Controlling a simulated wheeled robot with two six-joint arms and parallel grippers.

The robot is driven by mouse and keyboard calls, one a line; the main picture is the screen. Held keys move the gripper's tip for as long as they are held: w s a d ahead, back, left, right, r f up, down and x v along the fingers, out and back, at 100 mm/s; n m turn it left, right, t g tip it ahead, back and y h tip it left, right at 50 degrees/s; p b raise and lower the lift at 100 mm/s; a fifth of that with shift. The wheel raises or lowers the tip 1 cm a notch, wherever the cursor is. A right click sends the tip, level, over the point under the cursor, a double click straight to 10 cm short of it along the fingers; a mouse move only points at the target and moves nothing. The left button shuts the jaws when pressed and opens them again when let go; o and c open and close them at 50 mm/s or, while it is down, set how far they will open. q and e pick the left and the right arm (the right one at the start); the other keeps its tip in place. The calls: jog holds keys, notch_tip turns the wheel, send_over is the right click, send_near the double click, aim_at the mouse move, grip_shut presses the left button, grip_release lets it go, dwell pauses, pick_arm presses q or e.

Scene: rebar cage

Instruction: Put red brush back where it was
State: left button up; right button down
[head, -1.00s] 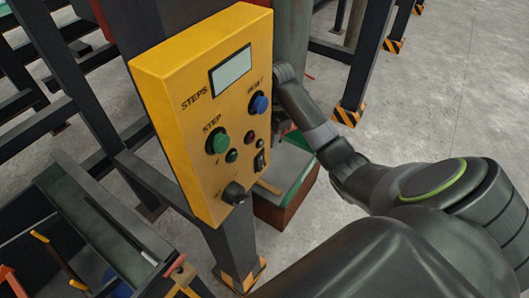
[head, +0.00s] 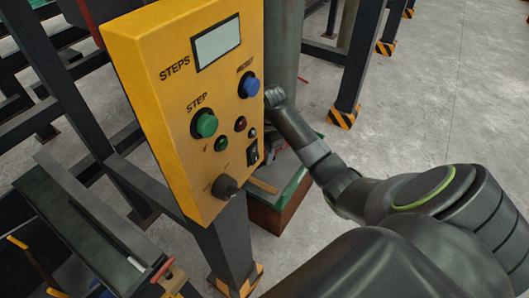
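I cannot make out the red brush for certain. A small red rod-like piece (head: 163,269) shows at the lower left, by the dark frame, and I cannot tell if it is part of a brush. My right arm comes in from the right and reaches to the right edge of the yellow control box. Its far end stops beside the blue button, and no gripper fingers show there. My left arm and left gripper are out of view.
The yellow control box (head: 178,130) on a dark post blocks the middle. Behind it stands a brown box with a green rim (head: 294,200), a wooden strip (head: 263,186) near it. A dark trough (head: 80,225) is at left. Grey floor (head: 440,90) is open at right.

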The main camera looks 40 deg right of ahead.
jog(key=c, duration=1.1)
grip_release()
jog(key=shift+f, duration=0.1)
jog(key=shift+o, duration=0.2)
jog(key=shift+d+r, duration=0.1)
jog(key=shift+r, duration=0.5)
notch_tip(320, 180, up, 5)
jog(key=shift+d+f+p, duration=0.1)
jog(key=shift+d+p, duration=0.05)
jog(key=shift+p, duration=0.7)
notch_tip(320, 180, up, 6)
jog(key=p, duration=0.6)
jog(key=shift+d, duration=0.25)
